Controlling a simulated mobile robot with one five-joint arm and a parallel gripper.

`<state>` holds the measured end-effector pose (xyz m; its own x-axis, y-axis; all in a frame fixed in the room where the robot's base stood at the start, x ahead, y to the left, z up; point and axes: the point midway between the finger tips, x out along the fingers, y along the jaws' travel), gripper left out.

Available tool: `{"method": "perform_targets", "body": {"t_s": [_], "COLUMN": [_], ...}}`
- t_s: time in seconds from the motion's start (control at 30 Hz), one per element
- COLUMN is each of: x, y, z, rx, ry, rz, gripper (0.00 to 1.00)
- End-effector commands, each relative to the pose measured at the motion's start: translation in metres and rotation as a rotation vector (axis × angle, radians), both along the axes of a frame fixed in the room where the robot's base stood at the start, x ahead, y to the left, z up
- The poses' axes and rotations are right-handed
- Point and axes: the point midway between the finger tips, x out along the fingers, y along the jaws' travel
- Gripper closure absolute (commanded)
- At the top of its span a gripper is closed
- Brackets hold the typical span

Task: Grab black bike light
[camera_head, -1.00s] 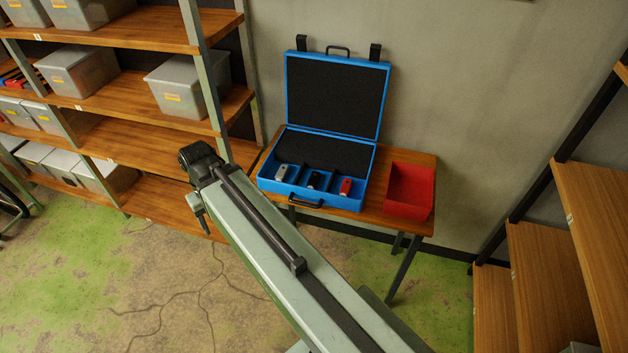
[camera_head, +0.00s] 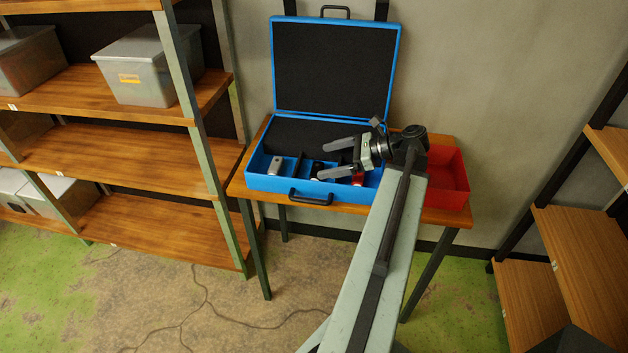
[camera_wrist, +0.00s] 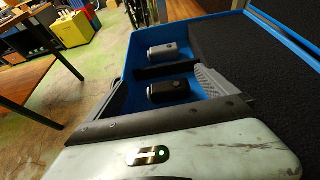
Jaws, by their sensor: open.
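The black bike light (camera_head: 317,168) lies in a compartment of the open blue case (camera_head: 262,183), between a grey light (camera_head: 275,164) and a red light (camera_head: 357,179). In the wrist view the black light (camera_wrist: 170,91) shows between my two spread fingers, with the grey light (camera_wrist: 165,51) beyond it. My gripper (camera_head: 323,159) is open and empty over the case's front compartments, its fingers pointing left in the head view. It partly covers the black and red lights there. Whether a finger touches the black light I cannot tell.
The case stands on a small wooden table (camera_head: 236,187) against the wall. A red bin (camera_head: 452,180) stands at the table's right, partly behind my arm. Dark dividers separate the lights. Shelves stand left (camera_head: 150,155) and right (camera_head: 570,235).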

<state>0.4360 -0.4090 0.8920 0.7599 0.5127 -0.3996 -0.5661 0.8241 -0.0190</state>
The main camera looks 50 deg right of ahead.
Motion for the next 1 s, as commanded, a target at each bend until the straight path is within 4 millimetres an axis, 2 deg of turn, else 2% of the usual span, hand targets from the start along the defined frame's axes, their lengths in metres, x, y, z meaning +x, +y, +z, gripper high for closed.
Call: {"method": "perform_targets", "body": {"t_s": [0.03, 0.1, 0.37, 0.53, 0.73, 0.9, 1.0], "x": [-0.004, -0.008, -0.01, 0.005, 0.013, 0.035, 0.046], "y": [-0.004, -0.008, -0.011, -0.002, 0.001, 0.011, 0.018], "z": [-0.012, -0.015, -0.016, -0.026, -0.031, -0.05, -0.052], "rx": [0.008, 0.02, 0.028, 0.027, 0.027, 0.027, 0.026], "ry": [-0.002, -0.003, -0.005, -0.005, -0.005, -0.005, -0.005], "rz": [-0.012, -0.027, -0.04, -0.041, -0.042, -0.04, -0.042], "gripper": [0.04, 0.04, 0.04, 0.04, 0.04, 0.04, 0.04]}}
